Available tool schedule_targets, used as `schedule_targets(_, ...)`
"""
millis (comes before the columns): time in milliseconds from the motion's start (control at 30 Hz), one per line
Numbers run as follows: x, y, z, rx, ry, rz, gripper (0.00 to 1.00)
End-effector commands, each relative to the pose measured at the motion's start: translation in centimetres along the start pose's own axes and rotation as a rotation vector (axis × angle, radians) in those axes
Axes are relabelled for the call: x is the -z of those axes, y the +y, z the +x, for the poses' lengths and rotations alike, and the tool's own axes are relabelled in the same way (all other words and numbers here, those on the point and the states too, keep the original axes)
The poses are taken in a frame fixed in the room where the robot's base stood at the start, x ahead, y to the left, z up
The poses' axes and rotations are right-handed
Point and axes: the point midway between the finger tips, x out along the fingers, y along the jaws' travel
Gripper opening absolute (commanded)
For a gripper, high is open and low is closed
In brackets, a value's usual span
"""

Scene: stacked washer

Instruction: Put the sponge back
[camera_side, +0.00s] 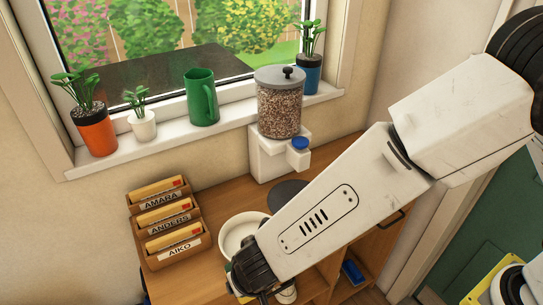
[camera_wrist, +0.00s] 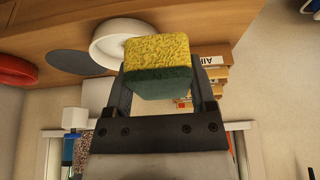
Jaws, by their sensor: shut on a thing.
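In the wrist view, my gripper (camera_wrist: 160,80) is shut on a sponge (camera_wrist: 158,55). The sponge has a speckled yellow face and a dark green side, and a finger lies on either side of it. In the side view, my gripper (camera_side: 254,284) points down at the front of the wooden cabinet top, by the white bowl (camera_side: 223,238). There the sponge is mostly hidden by the gripper, and I cannot tell its height above the wood. The bowl also shows behind the sponge in the wrist view (camera_wrist: 104,44).
Letter trays (camera_side: 178,245) stand left on the cabinet top. A dark disc (camera_side: 287,192) lies below the food dispenser (camera_side: 279,108). Potted plants and a green mug (camera_side: 200,100) line the sill. A blue thing (camera_side: 352,272) sits on the lower shelf. Wood between trays and bowl is clear.

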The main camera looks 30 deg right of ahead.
Motion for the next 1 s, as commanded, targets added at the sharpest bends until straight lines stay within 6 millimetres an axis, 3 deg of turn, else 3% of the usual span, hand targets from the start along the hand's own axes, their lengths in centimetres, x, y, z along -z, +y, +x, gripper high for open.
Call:
schedule_targets(267,1.0,-1.1,1.3,-0.003,-0.001,0.002,0.24)
schedule_targets(1000,5.1,-6.2,7.8,-0.003,-0.002,0.001,0.24)
